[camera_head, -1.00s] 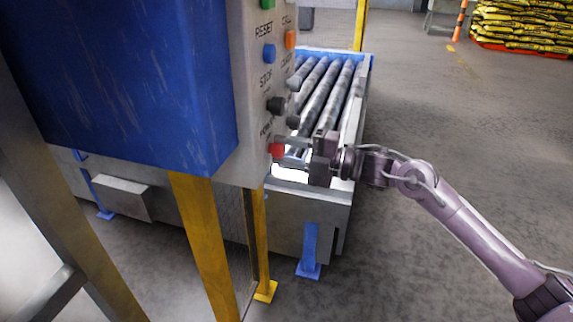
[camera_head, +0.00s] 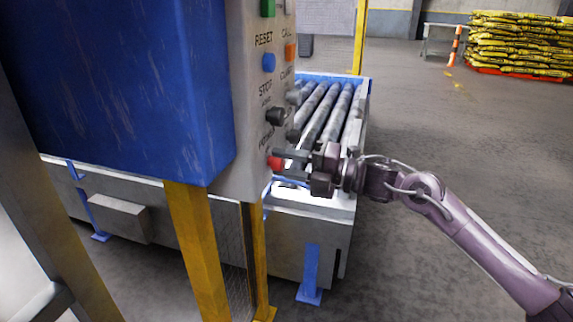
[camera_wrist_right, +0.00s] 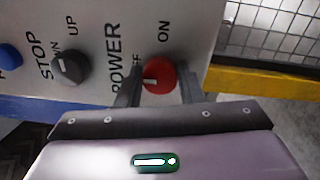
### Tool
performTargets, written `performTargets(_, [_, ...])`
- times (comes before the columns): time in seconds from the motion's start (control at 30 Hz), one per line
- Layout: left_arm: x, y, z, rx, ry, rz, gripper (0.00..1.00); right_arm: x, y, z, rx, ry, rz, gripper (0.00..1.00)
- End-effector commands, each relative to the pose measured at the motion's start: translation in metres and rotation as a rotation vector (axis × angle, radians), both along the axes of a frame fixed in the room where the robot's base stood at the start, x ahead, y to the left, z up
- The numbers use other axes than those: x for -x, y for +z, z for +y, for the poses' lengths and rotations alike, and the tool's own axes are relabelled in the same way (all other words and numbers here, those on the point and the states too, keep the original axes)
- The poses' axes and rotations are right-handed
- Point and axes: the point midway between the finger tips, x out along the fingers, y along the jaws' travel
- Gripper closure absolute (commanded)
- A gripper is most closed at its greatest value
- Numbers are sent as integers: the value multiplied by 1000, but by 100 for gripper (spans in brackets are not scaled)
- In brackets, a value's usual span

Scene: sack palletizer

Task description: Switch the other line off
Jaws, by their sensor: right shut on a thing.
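The control panel (camera_head: 240,90) is a grey plate on the side of a blue cabinet. Its red POWER knob (camera_head: 275,163) sits at the bottom, and it also shows in the right wrist view (camera_wrist_right: 160,75). A white mark shows on the left part of the knob's face. The ON label is clear; the other label is partly hidden by a finger. My right gripper (camera_head: 286,162) is shut on the red knob, one finger on each side of it. My left gripper is not in view.
A black UP/DOWN selector (camera_head: 276,116) and a blue RESET button (camera_head: 268,63) sit above the knob. A roller conveyor (camera_head: 362,110) stands behind the panel. Yellow posts (camera_head: 197,250) stand below the cabinet. Yellow sacks (camera_head: 515,45) are stacked far right.

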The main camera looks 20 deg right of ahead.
Motion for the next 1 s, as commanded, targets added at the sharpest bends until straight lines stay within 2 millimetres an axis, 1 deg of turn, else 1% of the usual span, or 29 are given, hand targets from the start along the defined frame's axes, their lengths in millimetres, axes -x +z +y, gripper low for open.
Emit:
performTargets(0.17, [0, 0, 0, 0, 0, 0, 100, 0, 0, 0, 1, 1, -1, 89])
performTargets(0.2, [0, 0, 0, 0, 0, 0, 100, 0, 0, 0, 1, 1, -1, 61])
performTargets(0.33, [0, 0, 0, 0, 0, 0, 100, 0, 0, 0, 1, 1, -1, 45])
performTargets(0.57, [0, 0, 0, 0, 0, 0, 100, 0, 0, 0, 0, 0, 0, 45])
performTargets(0.67, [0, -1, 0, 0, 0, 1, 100, 2, -1, -4, 1, -1, 1, 45])
performTargets(0.77, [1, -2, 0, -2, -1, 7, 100, 8, -4, -14, 3, -3, 2, 45])
performTargets(0.87, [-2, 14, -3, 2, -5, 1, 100, 18, -6, -28, 5, -3, 4, 45])
performTargets(1.0, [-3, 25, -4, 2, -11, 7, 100, 31, -7, -46, 6, 0, 4, 45])
